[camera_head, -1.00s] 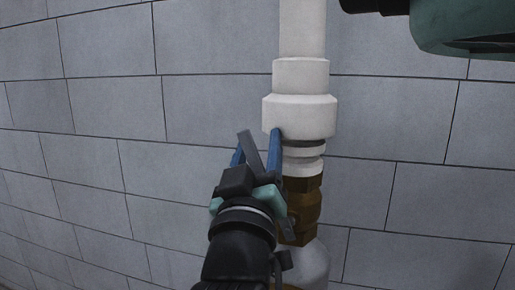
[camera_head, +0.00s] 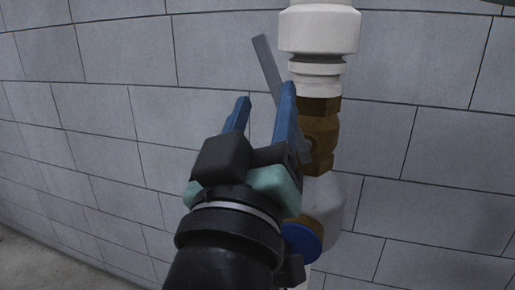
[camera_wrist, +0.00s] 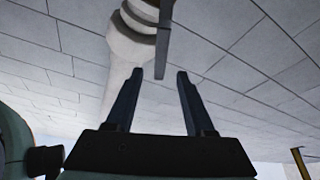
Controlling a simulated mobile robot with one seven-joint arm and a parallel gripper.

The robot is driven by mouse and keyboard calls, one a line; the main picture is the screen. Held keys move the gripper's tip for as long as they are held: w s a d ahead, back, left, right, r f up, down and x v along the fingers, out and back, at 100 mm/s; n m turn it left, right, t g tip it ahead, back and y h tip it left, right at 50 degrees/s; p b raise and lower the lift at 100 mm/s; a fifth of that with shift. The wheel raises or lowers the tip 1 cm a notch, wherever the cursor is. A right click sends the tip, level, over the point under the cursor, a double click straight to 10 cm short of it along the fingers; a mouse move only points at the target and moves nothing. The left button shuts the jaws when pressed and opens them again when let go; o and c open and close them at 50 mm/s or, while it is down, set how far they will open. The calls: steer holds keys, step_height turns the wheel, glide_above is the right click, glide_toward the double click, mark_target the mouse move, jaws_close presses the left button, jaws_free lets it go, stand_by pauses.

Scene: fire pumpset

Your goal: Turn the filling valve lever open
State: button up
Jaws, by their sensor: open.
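The filling valve lever (camera_head: 268,70) is a flat grey bar. It tilts up and left from the brass valve body (camera_head: 321,135) on the white pipe, and its lower part is hidden behind my gripper's right finger. My gripper (camera_head: 266,93) is open, its two blue fingers pointing up toward the lever, whose upper end rises beyond the fingertips. In the wrist view the lever (camera_wrist: 163,45) hangs down from the top, its end showing between the open fingertips (camera_wrist: 160,72). I cannot tell whether it lies between the fingers in depth.
The white pipe (camera_head: 320,30) runs vertically in front of a grey block wall (camera_head: 110,110). A blue round part (camera_head: 300,243) sits below the valve, close to my wrist. The wall area left of my gripper is clear.

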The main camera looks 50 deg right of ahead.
steer(key=shift+a+f+b, duration=0.15)
steer(key=shift+f+b, duration=0.25)
steer(key=shift+b, duration=0.2)
steer(key=a+b, duration=0.1)
steer(key=b, duration=0.3)
steer(key=shift+s+a, duration=0.1)
steer(key=shift+s, duration=0.3)
steer(key=shift+s+a+b, duration=0.1)
steer(key=shift+b, duration=0.2)
